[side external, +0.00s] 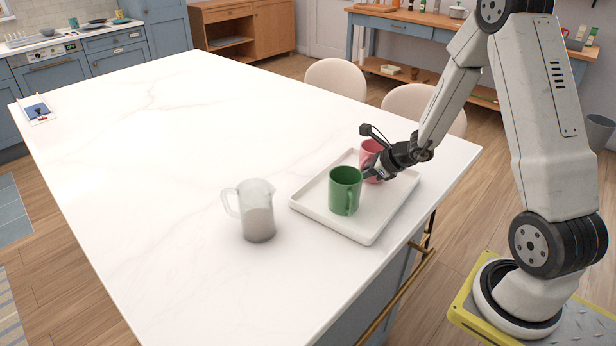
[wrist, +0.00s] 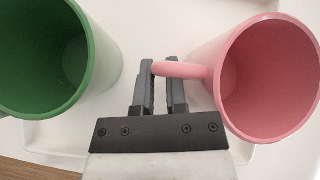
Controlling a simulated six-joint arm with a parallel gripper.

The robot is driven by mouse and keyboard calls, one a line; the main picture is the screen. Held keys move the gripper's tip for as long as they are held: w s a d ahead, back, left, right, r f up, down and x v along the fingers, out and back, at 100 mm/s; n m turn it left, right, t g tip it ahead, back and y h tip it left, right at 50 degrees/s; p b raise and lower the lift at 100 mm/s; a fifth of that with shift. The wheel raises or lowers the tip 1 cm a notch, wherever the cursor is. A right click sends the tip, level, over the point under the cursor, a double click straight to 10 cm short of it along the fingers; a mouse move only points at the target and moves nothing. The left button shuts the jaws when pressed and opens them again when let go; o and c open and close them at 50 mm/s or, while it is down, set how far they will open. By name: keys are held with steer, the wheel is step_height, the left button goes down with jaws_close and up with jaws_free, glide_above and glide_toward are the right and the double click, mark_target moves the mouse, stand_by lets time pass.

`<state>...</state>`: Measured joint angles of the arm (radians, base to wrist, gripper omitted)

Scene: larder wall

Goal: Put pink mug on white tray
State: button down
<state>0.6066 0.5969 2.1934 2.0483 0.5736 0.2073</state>
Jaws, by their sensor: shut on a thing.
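The pink mug (side external: 370,157) is upright over the white tray (side external: 365,231), behind the green mug in the side view. In the wrist view the pink mug (wrist: 268,85) is at the right, with its handle pointing left between my fingers. My gripper (wrist: 162,85) is shut on that handle. In the side view my gripper (side external: 378,168) reaches in from the right, and its fingers are partly hidden. The mug looks to be on the tray or just above it; I cannot tell whether its base touches.
A green mug (side external: 345,188) stands upright on the tray, close to my gripper's left in the wrist view (wrist: 90,70). A frosted pitcher (side external: 257,212) stands left of the tray. The white countertop (side external: 190,130) is mostly clear, with a small tablet-like item (side external: 38,108) at its far left.

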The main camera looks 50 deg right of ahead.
steer(key=shift+f, duration=0.35)
steer(key=c, duration=0.7)
jaws_free()
steer(key=shift+o, duration=0.2)
steer(key=shift+r, duration=0.15)
steer(key=shift+s+d+r, duration=0.1)
steer(key=shift+s+r, duration=0.2)
steer(key=shift+r, duration=0.05)
steer(key=v, duration=1.1)
